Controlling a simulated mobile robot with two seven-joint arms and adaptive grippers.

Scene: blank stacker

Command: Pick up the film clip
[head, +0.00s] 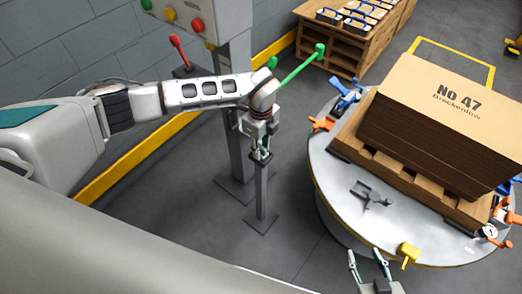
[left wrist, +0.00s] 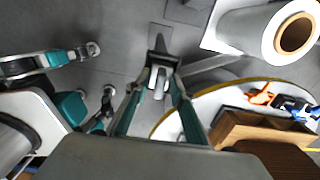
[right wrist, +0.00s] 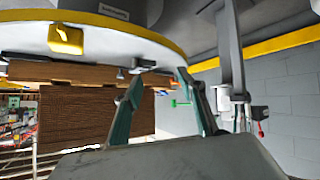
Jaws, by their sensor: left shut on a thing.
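My left gripper (head: 261,152) points down at the top of a slim grey post (head: 262,195) on a floor plate. In the left wrist view its fingers (left wrist: 159,82) close on a small pale grey piece. I cannot tell whether this piece belongs to the post. A dark grey clamp-like tool (head: 372,195) lies on the round table, apart from both grippers; I cannot tell whether it is the film clip. My right gripper (head: 369,268) is open and empty at the table's front edge; its spread fingers also show in the right wrist view (right wrist: 162,82).
The round table (head: 345,225) bears a wooden pallet with a large brown stack (head: 440,115). Orange (head: 323,124), blue (head: 344,88) and yellow (head: 409,253) clamps sit around its rim. A green lever (head: 302,66) juts beside my left wrist. A white roll (left wrist: 265,30) stands near.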

